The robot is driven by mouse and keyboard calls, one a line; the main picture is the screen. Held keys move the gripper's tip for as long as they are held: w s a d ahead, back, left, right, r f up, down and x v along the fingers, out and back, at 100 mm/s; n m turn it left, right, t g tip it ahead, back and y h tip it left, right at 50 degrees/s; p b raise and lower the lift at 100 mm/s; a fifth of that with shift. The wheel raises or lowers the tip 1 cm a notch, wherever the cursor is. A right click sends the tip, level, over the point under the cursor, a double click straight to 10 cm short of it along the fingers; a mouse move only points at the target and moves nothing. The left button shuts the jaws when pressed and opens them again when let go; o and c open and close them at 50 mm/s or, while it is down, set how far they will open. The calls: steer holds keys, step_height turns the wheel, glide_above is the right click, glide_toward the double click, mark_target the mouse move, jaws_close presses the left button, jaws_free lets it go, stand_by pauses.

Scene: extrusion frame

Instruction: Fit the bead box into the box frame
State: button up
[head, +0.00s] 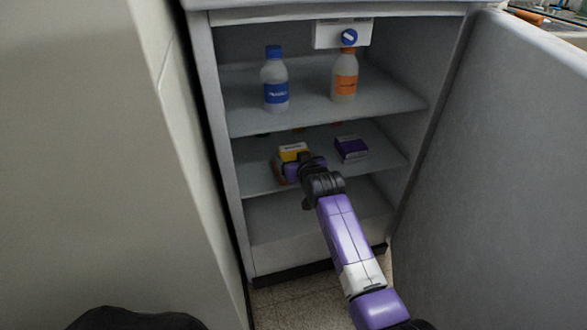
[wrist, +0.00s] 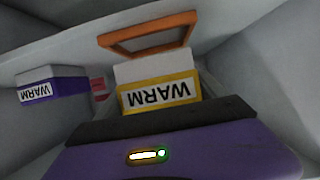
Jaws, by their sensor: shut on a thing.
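The bead box, which I take to be the yellow-and-white box marked WARM (wrist: 158,92), is in my gripper (wrist: 160,120). It also shows in the head view (head: 292,148) just behind the gripper, over the middle shelf. My gripper (head: 303,166) is shut on it; the fingertips are largely hidden. The box frame (wrist: 148,36) is an orange rectangular frame beyond the box in the wrist view. Its opening looks empty. Whether box and frame touch, I cannot tell.
A purple-and-white WARM box (head: 351,149) sits right on the same shelf, also in the wrist view (wrist: 48,86). Two bottles, blue-capped (head: 276,80) and orange-labelled (head: 344,77), stand on the shelf above. The open door (head: 490,170) bounds the right side; the lower shelf looks clear.

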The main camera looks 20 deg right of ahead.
steer(key=shift+w+b, duration=0.3)
steer(key=shift+w, duration=0.9)
steer(key=shift+f+b, duration=0.75)
steer(key=shift+f, duration=0.95)
steer(key=shift+f, duration=0.15)
steer(key=o, duration=1.6)
steer(key=shift+c, duration=0.2)
steer(key=shift+s+r, duration=0.2)
steer(key=shift+s, duration=0.05)
steer(key=p+v, duration=0.5)
steer(key=v, duration=0.6)
steer(key=shift+s, duration=0.25)
